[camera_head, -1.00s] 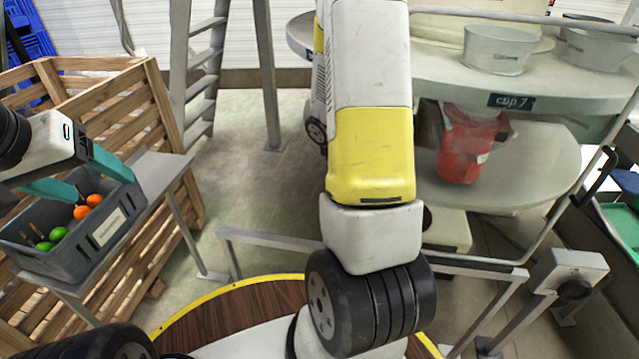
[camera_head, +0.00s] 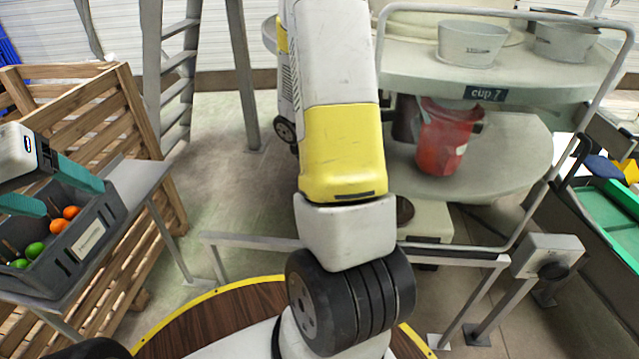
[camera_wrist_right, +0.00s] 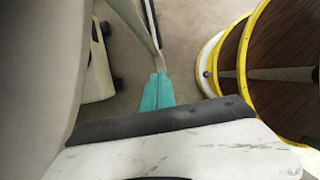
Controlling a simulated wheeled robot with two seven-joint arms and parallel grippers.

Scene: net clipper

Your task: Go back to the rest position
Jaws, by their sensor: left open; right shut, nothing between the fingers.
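My left gripper (camera_head: 74,198) comes in from the left edge in the head view. Its two teal fingers are apart, with nothing seen between them, above a grey crate (camera_head: 95,245). The crate holds orange fruits (camera_head: 65,217) and green fruits (camera_head: 27,255). My right gripper (camera_wrist_right: 157,92) shows in the right wrist view with its teal fingers together and empty, over the pale floor. It is not seen in the head view. A white and yellow arm of mine (camera_head: 340,150) fills the middle of the head view.
The crate stands on a grey shelf (camera_head: 140,180) by a wooden slatted box (camera_head: 110,90). At the right is a round table (camera_head: 420,60) with metal tubs (camera_head: 472,42) and a red bucket (camera_head: 447,140) on its lower tier. Grey rails (camera_head: 440,258) cross in front.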

